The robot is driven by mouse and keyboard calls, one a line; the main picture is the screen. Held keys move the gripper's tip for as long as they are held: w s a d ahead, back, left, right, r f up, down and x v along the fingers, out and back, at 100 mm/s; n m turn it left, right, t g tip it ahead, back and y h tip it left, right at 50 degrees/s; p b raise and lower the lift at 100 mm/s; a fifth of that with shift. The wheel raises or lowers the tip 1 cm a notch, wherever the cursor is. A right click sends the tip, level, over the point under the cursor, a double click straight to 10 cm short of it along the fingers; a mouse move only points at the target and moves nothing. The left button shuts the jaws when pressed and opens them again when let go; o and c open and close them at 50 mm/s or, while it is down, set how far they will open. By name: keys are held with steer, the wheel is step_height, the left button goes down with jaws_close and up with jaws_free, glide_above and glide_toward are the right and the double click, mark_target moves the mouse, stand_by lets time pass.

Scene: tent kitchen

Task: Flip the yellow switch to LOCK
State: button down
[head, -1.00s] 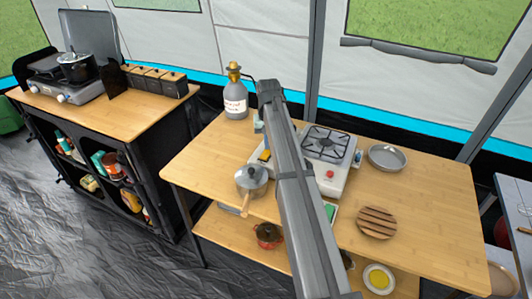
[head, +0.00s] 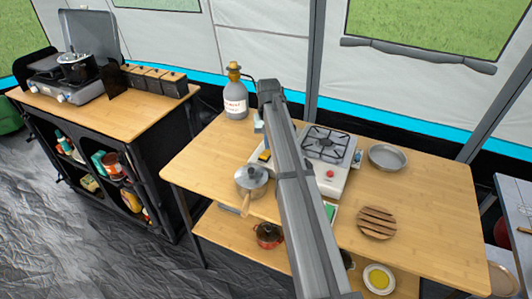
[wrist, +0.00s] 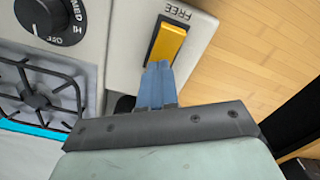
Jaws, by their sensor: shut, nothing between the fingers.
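The yellow switch (wrist: 168,43) sits in a dark slot on the light stove panel in the wrist view. The printed word FREE (wrist: 177,12) is beside its far end. My gripper (wrist: 159,66) is shut and empty, with its blue fingertips at the near end of the switch. I cannot tell whether they touch it. The fingers hide the panel at that end, and no LOCK label shows. In the head view the yellow switch (head: 264,156) is small, at the left of the stove (head: 338,177), partly behind my arm.
A black knob (wrist: 45,18) and a burner grate (wrist: 35,95) lie left of the switch in the wrist view. In the head view a saucepan (head: 251,178) stands close by in front, and a gas bottle (head: 236,103) behind. A metal plate (head: 388,157) and wooden trivet (head: 377,222) are right.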

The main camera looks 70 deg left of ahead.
step_height(320, 180, up, 6)
stand_by(0.8)
stand_by(0.4)
